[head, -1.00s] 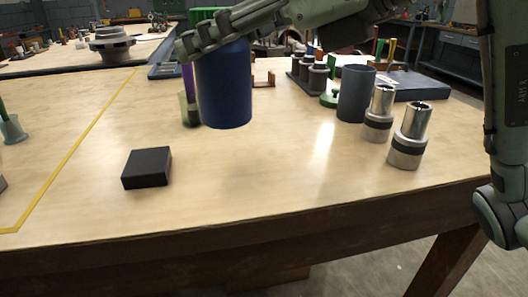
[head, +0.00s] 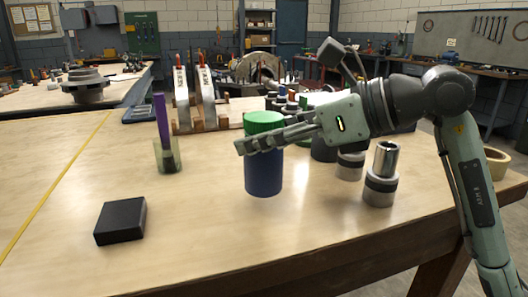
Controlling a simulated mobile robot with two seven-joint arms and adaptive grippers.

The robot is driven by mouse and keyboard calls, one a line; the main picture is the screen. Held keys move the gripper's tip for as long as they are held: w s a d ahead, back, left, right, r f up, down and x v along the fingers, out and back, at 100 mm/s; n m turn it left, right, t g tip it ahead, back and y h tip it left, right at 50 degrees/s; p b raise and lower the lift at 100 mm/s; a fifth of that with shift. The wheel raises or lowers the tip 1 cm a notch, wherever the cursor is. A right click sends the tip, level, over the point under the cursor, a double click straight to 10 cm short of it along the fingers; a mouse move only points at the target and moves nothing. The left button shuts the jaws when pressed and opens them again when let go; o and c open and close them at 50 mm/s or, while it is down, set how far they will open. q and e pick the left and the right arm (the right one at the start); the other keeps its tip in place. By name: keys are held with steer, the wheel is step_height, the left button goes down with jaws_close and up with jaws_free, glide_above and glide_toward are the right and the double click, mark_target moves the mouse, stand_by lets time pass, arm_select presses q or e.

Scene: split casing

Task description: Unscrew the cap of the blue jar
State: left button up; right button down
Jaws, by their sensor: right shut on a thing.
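The blue jar (head: 263,175) is upright over the table, right of the picture's middle line in depth of the near half. Its green cap (head: 263,121) sits on top. My right gripper (head: 262,143) comes in from the right and is shut on the blue jar, its fingers lying across the upper part just below the cap. The fingers hide part of the jar there. I cannot tell whether the jar's bottom touches the table. My left gripper is not in view.
A black box (head: 120,220) lies at the front left. A purple rod (head: 161,118) stands in a greenish clear cup (head: 167,155) left of the jar. Metal cylinders (head: 380,180) stand close on the right. A tape roll (head: 496,163) is at far right. The table front is clear.

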mark_target(280, 152)
steer(key=shift+f, duration=1.4)
steer(key=shift+f, duration=0.1)
steer(key=shift+f, duration=0.1)
steer(key=c, duration=0.7)
jaws_free()
